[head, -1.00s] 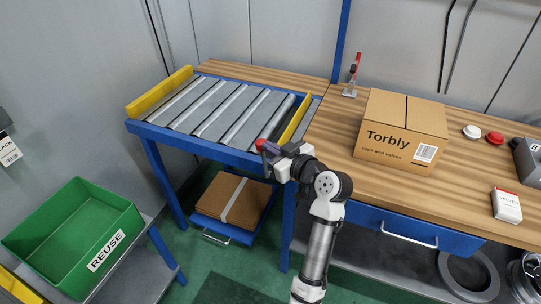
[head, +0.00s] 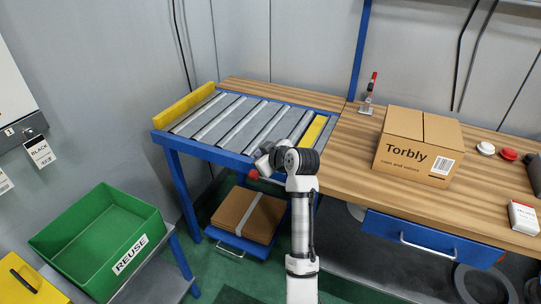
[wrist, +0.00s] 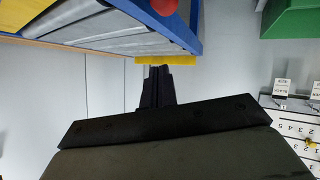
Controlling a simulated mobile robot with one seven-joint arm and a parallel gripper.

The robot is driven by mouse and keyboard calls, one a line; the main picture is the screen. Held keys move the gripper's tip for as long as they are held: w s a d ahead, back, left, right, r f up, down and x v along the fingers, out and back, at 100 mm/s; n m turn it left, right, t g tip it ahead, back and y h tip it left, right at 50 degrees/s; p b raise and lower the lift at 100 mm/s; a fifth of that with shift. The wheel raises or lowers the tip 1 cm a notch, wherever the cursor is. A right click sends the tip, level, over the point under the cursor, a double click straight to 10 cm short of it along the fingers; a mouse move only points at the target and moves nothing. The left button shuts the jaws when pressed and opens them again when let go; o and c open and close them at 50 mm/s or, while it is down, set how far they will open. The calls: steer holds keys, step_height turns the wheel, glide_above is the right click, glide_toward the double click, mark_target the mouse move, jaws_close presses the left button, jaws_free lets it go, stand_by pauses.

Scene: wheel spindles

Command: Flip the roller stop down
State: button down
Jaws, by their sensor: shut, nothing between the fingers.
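The roller stop shows as a red knob (head: 254,174) at the front blue rail of the roller table, toward its right end. It sits low, below the rail's top edge; its lever is mostly hidden behind my wrist. The knob also shows cut off at the top of the wrist view (wrist: 165,5), against the blue rail. My gripper (head: 262,160) is beside the knob in the head view, largely hidden by my own wrist. In the wrist view its dark fingers (wrist: 155,75) are together and empty, apart from the knob in the picture.
The roller table (head: 165,137) has yellow end bars at left (head: 190,109) and right (head: 313,130). A Torbly carton (head: 405,157) and a red-handled clamp (head: 368,95) stand on the wooden bench. A green REUSE bin (head: 85,240) is at lower left. Flat cardboard (head: 240,215) lies underneath.

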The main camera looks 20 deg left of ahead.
steer(key=a+f+n+h, duration=0.1)
steer(key=a+f+h, duration=0.1)
steer(key=a+f, duration=0.3)
steer(key=shift+f+h, duration=0.3)
steer(key=shift+f, duration=0.9)
steer(key=s+r, duration=0.6)
steer(key=r, duration=0.6)
steer(key=shift+a+r, duration=0.2)
steer(key=shift+a, duration=0.1)
steer(key=shift+s, duration=0.15)
